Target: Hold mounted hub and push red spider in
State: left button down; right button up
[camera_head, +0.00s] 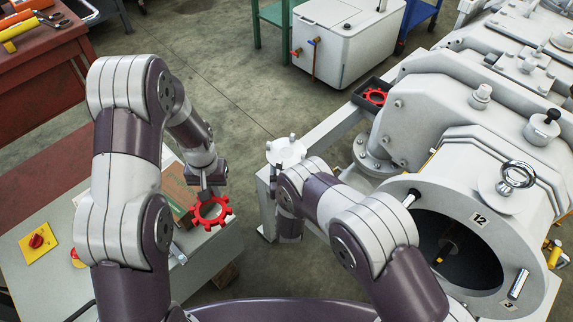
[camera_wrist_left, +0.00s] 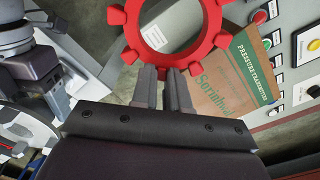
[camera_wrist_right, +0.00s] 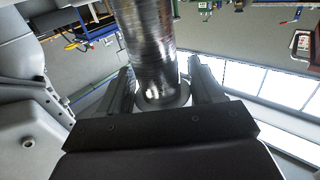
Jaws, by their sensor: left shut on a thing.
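My left gripper (camera_head: 206,194) is shut on the rim of a red toothed spider (camera_head: 210,212) and holds it in the air over the bench edge. The left wrist view shows the fingers (camera_wrist_left: 167,80) close together at the spider's lower rim (camera_wrist_left: 128,40). A white hub (camera_head: 286,152) with short studs on its face is just right of centre, to the right of the held spider and apart from it. In the right wrist view, my right gripper's fingers (camera_wrist_right: 163,85) stand either side of a shiny metal cylinder (camera_wrist_right: 150,35); I cannot tell whether they grip it.
The large vacuum machine (camera_head: 455,150) fills the right side. A dark tray (camera_head: 358,94) on it holds a second red spider (camera_head: 375,96). The bench (camera_head: 45,215) with a yellow switch panel (camera_head: 37,242) is at left. A white tank (camera_head: 345,40) stands behind on open floor.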

grip_shut()
pick_arm(q)
jog(key=w+d+r+m, duration=0.2)
jog(key=d+m, duration=0.4)
jog(key=m, duration=0.5)
jog(key=w+d+r+m, duration=0.2)
jog(key=d+r+m, duration=0.3)
jog(key=m, duration=0.6)
jog(key=w+d+r+m, duration=0.2)
jog(key=d+m, duration=0.5)
jog(key=m, duration=0.5)
jog(key=shift+w+d+r, duration=0.1)
jog(key=shift+d+r, duration=0.05)
jog(key=shift+r, duration=0.25)
jog(key=shift+w+d+r, duration=0.1)
jog(key=shift+r, duration=0.3)
jog(key=shift+d+r+m, duration=0.25)
jog(key=shift+d+m, duration=0.05)
jog(key=shift+m, duration=0.4)
pick_arm(e)
jog(key=shift+f, duration=0.1)
